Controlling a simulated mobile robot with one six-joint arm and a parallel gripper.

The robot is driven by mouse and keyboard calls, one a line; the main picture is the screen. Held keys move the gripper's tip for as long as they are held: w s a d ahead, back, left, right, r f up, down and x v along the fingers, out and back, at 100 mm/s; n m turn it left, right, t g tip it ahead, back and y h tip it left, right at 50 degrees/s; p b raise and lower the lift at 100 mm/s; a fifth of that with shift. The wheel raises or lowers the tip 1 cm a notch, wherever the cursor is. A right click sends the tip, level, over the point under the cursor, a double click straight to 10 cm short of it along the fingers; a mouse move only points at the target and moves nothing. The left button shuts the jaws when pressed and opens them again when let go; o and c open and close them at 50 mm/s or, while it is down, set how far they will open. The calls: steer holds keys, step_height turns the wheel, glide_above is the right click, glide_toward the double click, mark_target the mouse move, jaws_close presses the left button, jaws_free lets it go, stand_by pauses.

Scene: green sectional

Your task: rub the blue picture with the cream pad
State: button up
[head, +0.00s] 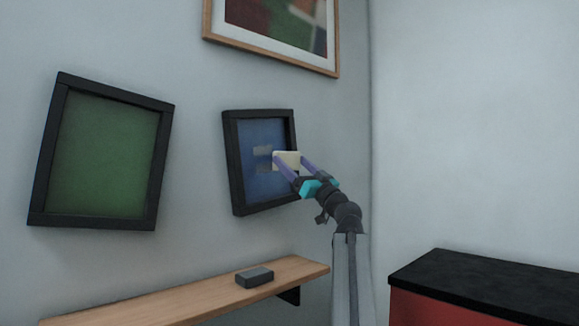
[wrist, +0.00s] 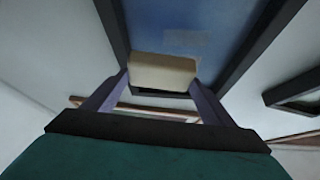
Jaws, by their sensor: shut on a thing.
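The blue picture (head: 257,184) hangs on the wall in a black frame. Its surface carries greyish patches, and one patch shows in the wrist view (wrist: 185,38). My gripper (head: 289,163) is shut on the cream pad (head: 287,159), one purple finger on each side. In the head view the pad overlaps the right part of the blue picture. In the wrist view the pad (wrist: 161,70) lies in front of the blue surface (wrist: 180,18), near an edge of the frame. I cannot tell whether the pad touches the picture.
A green picture (head: 108,152) in a black frame hangs tilted to the left. A wood-framed picture (head: 285,20) hangs above. Below is a wooden shelf (head: 190,297) with a dark grey block (head: 254,277) on it. A red cabinet with a black top (head: 490,278) stands at the right.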

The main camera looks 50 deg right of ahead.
mark_target(290, 159)
steer(key=shift+s, duration=0.3)
steer(key=s, duration=0.3)
steer(key=shift+a+b, duration=0.15)
steer(key=shift+b, duration=0.15)
steer(key=shift+w, duration=0.2)
stand_by(0.6)
steer(key=shift+w+r+b, duration=0.3)
steer(key=shift+w+b, duration=0.15)
steer(key=shift+w, duration=0.45)
steer(key=shift+w+r+b, duration=0.3)
steer(key=shift+w+b, duration=0.1)
steer(key=shift+w, duration=0.5)
steer(key=shift+f+b+x, duration=0.15)
steer(key=shift+b+x, duration=0.1)
steer(key=shift+x, duration=0.5)
steer(key=shift+f+b+x, duration=0.15)
steer(key=shift+b+x, duration=0.1)
steer(key=shift+x, duration=0.5)
steer(key=shift+w, duration=0.2)
steer(key=shift+w+b, duration=0.65)
steer(key=shift+w, duration=0.35)
